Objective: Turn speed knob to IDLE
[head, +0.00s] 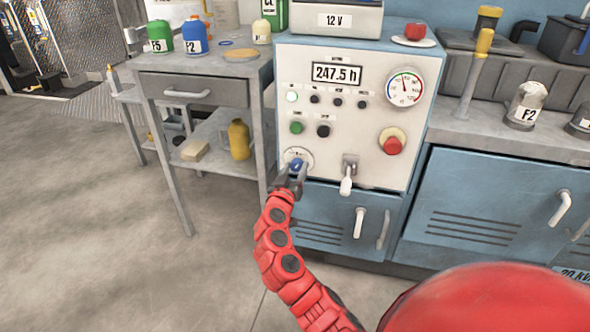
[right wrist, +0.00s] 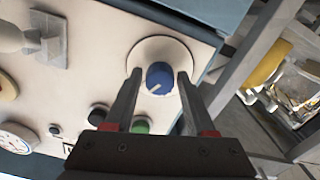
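The blue speed knob (head: 296,164) sits on a round white dial plate (head: 306,155) at the lower left of the control panel. In the right wrist view the knob (right wrist: 160,74) shows a short white mark on its face, towards the picture's lower left. The dial's lettering is too small to read. My right gripper (head: 291,178) is at the knob. In the right wrist view its fingers (right wrist: 160,75) stand open on either side of the knob, with a narrow gap on both sides. My left gripper is not in view.
The panel (head: 325,133) also carries a white lever (head: 347,178) right of the knob, a red stop button (head: 392,143), green (head: 296,127) and black (head: 323,130) buttons and a gauge (head: 404,88). A grey cart (head: 192,92) stands close on the left.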

